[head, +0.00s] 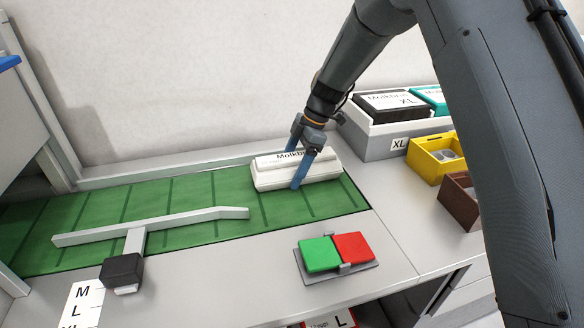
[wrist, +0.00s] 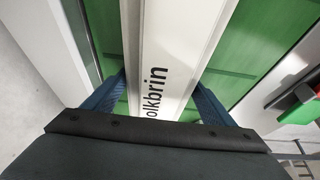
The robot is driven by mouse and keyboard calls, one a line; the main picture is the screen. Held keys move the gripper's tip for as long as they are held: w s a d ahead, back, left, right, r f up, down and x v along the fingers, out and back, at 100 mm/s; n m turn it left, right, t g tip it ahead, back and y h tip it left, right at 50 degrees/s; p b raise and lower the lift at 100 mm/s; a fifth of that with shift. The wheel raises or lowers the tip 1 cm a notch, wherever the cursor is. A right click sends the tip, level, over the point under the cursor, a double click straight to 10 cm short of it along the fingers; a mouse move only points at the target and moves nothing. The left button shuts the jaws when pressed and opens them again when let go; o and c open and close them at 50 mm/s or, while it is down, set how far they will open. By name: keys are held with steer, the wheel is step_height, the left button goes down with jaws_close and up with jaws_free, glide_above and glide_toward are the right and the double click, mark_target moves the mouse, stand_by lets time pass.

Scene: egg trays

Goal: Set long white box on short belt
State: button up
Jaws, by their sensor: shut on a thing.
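The long white box (head: 323,171) has dark lettering on its top and is at the right end of the green belt (head: 230,192). My gripper (head: 299,165) has its blue fingers on the two long sides of the box and is shut on it. In the wrist view the box (wrist: 176,50) runs between the fingers, with the green belt (wrist: 250,45) on both sides below it. The box lies about level. I cannot tell whether its underside touches the belt.
A grey guide bar (head: 165,224) crosses the belt on the left. A green and red button panel (head: 336,271) is in front. A white XL bin (head: 385,143) with cartons, a yellow box (head: 436,157) and a brown box (head: 461,200) stand right.

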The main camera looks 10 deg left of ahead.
mark_target(297, 156)
steer(key=o, duration=1.7)
steer(key=b+v, duration=0.2)
steer(key=v, duration=0.5)
steer(key=shift+d+r, duration=0.15)
steer(key=shift+r, duration=0.15)
steer(key=shift+r, duration=0.15)
